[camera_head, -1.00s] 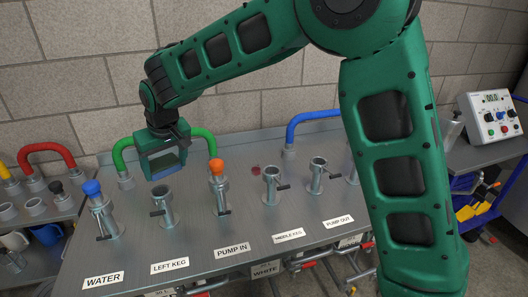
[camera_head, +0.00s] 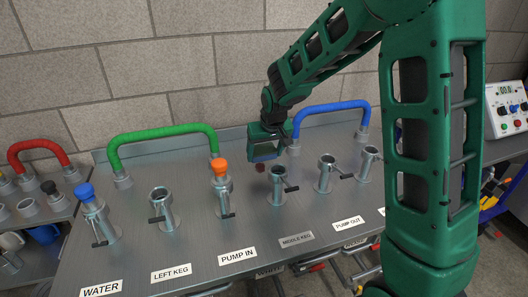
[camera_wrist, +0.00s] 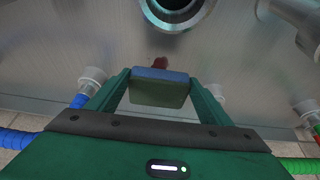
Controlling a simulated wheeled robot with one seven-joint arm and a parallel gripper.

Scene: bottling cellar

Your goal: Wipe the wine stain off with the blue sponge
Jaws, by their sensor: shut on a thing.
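My gripper (camera_head: 264,153) is shut on the blue sponge (camera_head: 265,158). In the wrist view the sponge (camera_wrist: 160,87) sits between the two fingers, with a blue layer and a greenish layer. The dark red wine stain (camera_head: 260,168) is on the metal panel (camera_head: 195,241), just below the sponge and beside the middle keg port. In the wrist view the stain (camera_wrist: 160,64) shows just beyond the sponge's edge and is partly covered by it. I cannot tell whether the sponge touches the panel.
The middle keg port (camera_head: 277,184) stands close to the stain. The orange-capped pump-in port (camera_head: 220,180) stands to the left, and the pump-out port (camera_head: 326,174) to the right. A green hose (camera_head: 160,138) and a blue hose (camera_head: 330,108) arch behind.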

